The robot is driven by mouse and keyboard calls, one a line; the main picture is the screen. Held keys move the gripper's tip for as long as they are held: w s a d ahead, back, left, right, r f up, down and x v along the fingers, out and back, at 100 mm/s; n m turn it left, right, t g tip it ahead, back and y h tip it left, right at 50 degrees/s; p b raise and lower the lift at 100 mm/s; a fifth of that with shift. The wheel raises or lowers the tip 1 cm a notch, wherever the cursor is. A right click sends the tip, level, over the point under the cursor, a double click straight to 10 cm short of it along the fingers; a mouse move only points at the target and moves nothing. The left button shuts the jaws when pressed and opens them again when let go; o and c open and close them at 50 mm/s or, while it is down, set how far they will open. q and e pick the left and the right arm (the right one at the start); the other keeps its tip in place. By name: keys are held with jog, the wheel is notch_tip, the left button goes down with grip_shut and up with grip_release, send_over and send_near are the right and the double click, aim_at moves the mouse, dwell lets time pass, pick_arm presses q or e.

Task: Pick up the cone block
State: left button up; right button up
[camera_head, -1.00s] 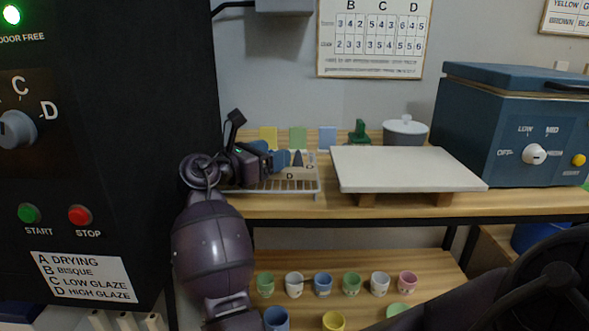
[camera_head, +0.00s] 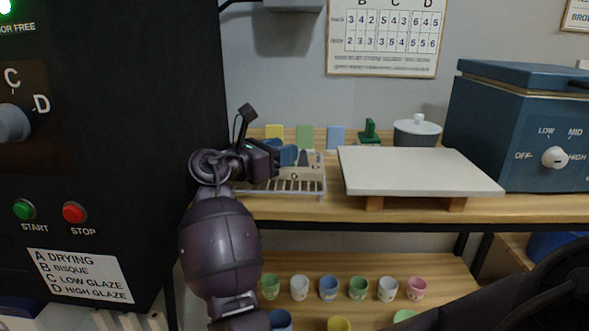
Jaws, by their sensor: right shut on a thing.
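The cone block is a pale beige block (camera_head: 310,171) marked D, with dark cones standing up from it. It is at the right end of a wire rack (camera_head: 283,189) on the upper wooden shelf. My right gripper (camera_head: 289,156), with blue fingers, reaches in from the left and is shut on the block. The fingers and wrist hide the block's left side. I cannot tell whether the block touches the rack. My left gripper is not in view.
A white slab (camera_head: 420,172) on wooden supports stands just right of the rack. Coloured tiles (camera_head: 304,137), a green object (camera_head: 369,131) and a lidded grey pot (camera_head: 417,132) are behind. A black kiln panel (camera_head: 120,120) is close on the left. Several cups (camera_head: 357,288) line the lower shelf.

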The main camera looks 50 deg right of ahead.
grip_shut()
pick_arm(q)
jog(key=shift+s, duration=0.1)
pick_arm(e)
jog(key=shift+r, duration=0.3)
pick_arm(q)
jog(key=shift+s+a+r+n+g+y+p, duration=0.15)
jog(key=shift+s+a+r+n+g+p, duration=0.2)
jog(key=shift+p, duration=1.55)
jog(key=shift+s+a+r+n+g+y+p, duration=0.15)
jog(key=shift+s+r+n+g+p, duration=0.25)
jog(key=shift+p, duration=1.45)
pick_arm(e)
notch_tip(320, 180, up, 19)
jog(key=shift+r, duration=0.2)
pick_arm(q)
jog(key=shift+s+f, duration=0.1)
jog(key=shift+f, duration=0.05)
